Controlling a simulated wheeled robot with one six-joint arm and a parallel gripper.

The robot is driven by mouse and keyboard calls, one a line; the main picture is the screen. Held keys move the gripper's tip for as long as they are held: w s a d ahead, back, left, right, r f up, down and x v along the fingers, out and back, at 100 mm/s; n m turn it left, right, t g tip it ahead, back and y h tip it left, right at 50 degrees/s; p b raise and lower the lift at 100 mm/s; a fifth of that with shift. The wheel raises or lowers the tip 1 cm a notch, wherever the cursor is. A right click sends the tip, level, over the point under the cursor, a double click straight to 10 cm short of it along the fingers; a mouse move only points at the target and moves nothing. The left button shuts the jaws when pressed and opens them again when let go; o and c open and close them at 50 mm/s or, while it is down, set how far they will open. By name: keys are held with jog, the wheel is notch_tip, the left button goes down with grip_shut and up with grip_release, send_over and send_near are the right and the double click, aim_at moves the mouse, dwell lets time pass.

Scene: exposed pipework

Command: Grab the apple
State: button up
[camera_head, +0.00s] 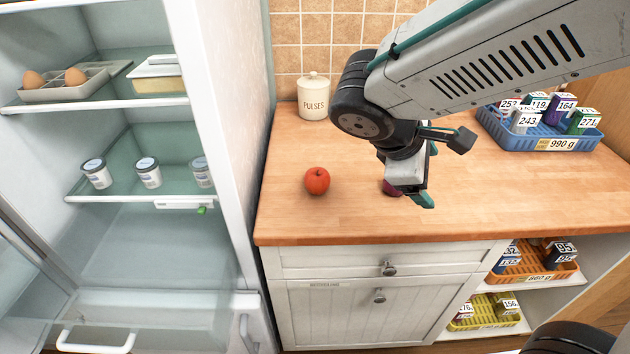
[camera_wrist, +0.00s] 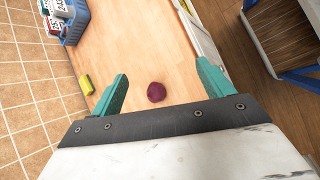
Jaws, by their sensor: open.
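A round red fruit (camera_head: 317,181) that looks like the apple stands on the wooden counter, left of my arm in the head view. I do not see it in the wrist view. My gripper (camera_head: 425,190) is open and empty above the counter, to the right of the red fruit. In the wrist view its two teal fingers (camera_wrist: 160,72) are spread apart. A dark purple round thing (camera_wrist: 156,92) lies on the counter and shows between the fingers. In the head view it is mostly hidden by my gripper (camera_head: 391,188).
A white PULSES jar (camera_head: 314,100) stands against the tiled wall. A blue crate (camera_head: 553,143) of numbered boxes is at the back right. A yellow block (camera_wrist: 86,85) lies near the wall. The open fridge (camera_head: 215,120) borders the counter's left. The counter's front left is clear.

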jog(key=w+a+f+n+t, duration=0.35)
jog(key=w+a+n, duration=0.2)
jog(key=a, duration=0.35)
jog(key=n+t+y, duration=0.1)
jog(key=n+t, duration=0.3)
jog(key=n, duration=0.4)
send_near(312, 182)
jog(key=x, duration=0.3)
jog(key=shift+s+d, duration=0.15)
jog(key=shift+d, duration=0.1)
jog(key=shift+a+f+t, duration=0.15)
jog(key=shift+t, duration=0.1)
jog(key=x, duration=0.7)
jog(key=shift+w+f, duration=0.1)
jog(key=shift+w, duration=0.15)
jog(key=c, duration=1.1)
jog(key=shift+c, duration=0.2)
